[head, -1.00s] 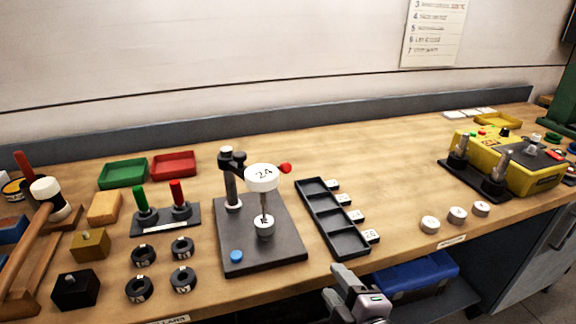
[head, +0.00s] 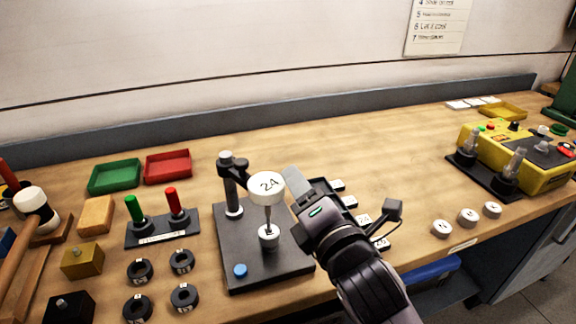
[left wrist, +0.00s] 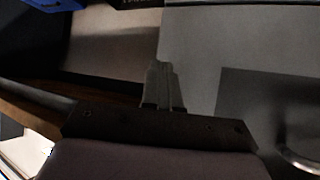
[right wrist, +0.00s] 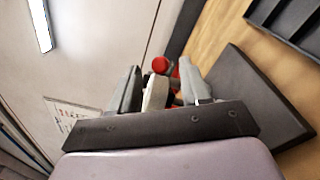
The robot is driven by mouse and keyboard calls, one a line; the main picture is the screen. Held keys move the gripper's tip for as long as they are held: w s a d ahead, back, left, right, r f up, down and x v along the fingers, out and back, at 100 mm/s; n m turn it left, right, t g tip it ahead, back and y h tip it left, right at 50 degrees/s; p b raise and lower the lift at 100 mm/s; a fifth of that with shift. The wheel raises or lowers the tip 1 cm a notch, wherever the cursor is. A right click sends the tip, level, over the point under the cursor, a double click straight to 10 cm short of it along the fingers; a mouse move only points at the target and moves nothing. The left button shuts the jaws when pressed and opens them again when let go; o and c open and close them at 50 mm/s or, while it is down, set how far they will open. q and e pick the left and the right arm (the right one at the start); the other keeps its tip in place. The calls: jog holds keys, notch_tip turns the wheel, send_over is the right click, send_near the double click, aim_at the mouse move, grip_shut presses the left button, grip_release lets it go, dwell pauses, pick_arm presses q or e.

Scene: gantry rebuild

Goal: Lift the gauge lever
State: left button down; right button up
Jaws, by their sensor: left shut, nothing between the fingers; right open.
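The gauge has a dark base plate (head: 262,270), a dark post and a white round dial (head: 266,187) marked 24. My right gripper (head: 297,182) is at the dial's right side in the head view, hiding the lever's red knob there. In the right wrist view the open right gripper (right wrist: 160,85) has the red knob (right wrist: 160,64) and the dial's pale edge (right wrist: 155,95) showing between its fingers. I cannot tell whether they touch. My left gripper (left wrist: 161,80) is shut and empty in the left wrist view, away from the gauge.
A black compartment tray (right wrist: 290,22) lies right of the gauge, partly behind my right arm. Left of the gauge are a peg stand (head: 162,230), several black rings and a red tray (head: 168,166). A yellow machine (head: 520,155) stands at the far right. The back middle of the bench is clear.

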jog(key=shift+x, duration=2.75)
grip_shut()
